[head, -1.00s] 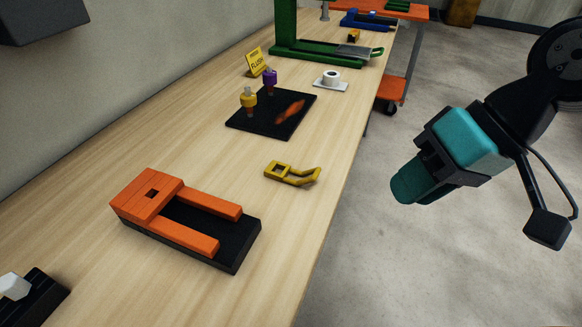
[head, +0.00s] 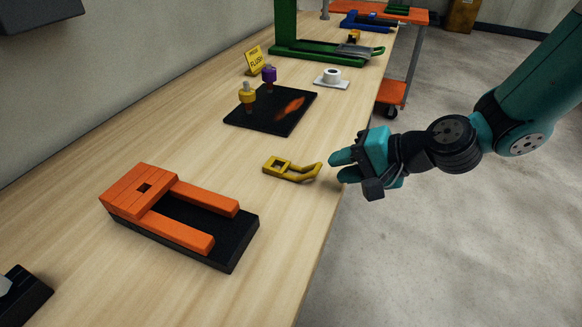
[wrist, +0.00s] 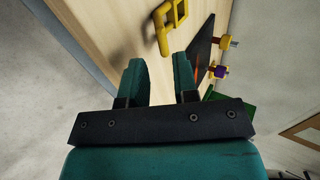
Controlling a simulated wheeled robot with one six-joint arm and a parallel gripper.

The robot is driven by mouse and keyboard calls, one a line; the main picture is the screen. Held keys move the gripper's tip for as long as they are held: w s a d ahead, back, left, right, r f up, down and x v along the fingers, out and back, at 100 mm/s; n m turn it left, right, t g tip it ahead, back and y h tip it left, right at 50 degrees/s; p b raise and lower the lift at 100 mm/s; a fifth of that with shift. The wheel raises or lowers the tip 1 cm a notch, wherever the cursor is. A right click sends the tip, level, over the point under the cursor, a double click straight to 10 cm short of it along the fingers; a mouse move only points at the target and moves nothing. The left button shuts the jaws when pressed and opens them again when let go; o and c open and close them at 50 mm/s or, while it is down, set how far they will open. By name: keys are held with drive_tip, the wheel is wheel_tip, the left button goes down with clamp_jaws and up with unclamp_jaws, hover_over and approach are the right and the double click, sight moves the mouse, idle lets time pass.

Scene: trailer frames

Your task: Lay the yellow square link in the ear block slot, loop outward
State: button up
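The yellow square link (head: 292,169) lies flat on the table, its square end to the left and its bent end to the right. It also shows at the top of the wrist view (wrist: 168,22). The orange ear block (head: 135,191) with a small square hole and two long arms sits on a black base (head: 233,250) at the front left; a gap lies between its arms. My gripper (head: 338,167) is just right of the link at the table's right edge, apart from it. In the wrist view its two teal fingers (wrist: 160,82) stand apart with nothing between them.
A black mat (head: 272,111) holds a yellow-topped peg (head: 247,97) and a purple-topped peg (head: 269,78). The table between link and ear block is clear.

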sight(319, 170)
drive_tip(key=shift+p+x, duration=0.55)
drive_tip(key=shift+x, duration=2.5)
drive_tip(key=shift+r, duration=0.15)
clamp_jaws()
